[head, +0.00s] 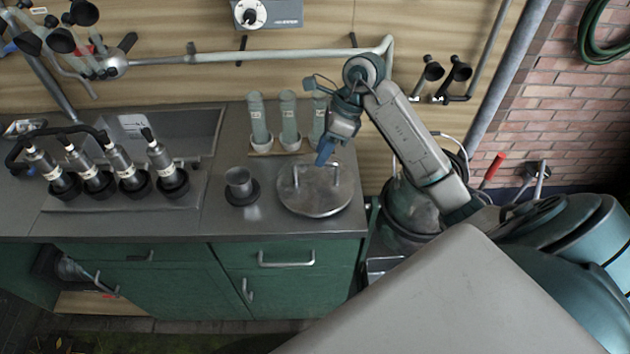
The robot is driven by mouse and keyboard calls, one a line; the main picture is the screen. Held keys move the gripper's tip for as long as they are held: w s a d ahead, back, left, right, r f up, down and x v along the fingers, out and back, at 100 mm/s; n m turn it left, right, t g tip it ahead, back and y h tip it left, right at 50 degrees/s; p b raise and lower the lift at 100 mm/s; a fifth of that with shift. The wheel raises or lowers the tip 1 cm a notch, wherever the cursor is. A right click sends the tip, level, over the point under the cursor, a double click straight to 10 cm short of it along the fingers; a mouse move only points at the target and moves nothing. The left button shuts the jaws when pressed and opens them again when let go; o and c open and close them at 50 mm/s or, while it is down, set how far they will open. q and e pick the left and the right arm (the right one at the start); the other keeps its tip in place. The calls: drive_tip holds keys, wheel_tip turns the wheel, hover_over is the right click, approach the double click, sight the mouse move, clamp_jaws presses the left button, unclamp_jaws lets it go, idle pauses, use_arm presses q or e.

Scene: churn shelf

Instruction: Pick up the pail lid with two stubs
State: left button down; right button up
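The pail lid (318,203) is a round grey metal disc lying flat on the right part of the steel counter. Two upright stubs show on it, one toward its left and one toward its right. My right gripper (322,158) points down over the far edge of the lid, between the stubs in the picture and nearer the right one. Its blue fingertips overlap each other, so I cannot tell whether they are apart or touch the lid. My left gripper is not in view.
A milking cluster (118,162) lies further left by the sink. A metal pail (412,207) stands right of the counter.

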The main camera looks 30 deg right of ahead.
drive_tip(key=shift+a+f+p, duration=0.3)
drive_tip(key=shift+a+p, duration=0.05)
drive_tip(key=shift+a, duration=0.4)
drive_tip(key=p, duration=0.2)
hover_over(314, 184)
wheel_tip(314, 184, down, 4)
drive_tip(key=shift+d+f, duration=0.1)
drive_tip(key=shift+f, duration=0.2)
clamp_jaws()
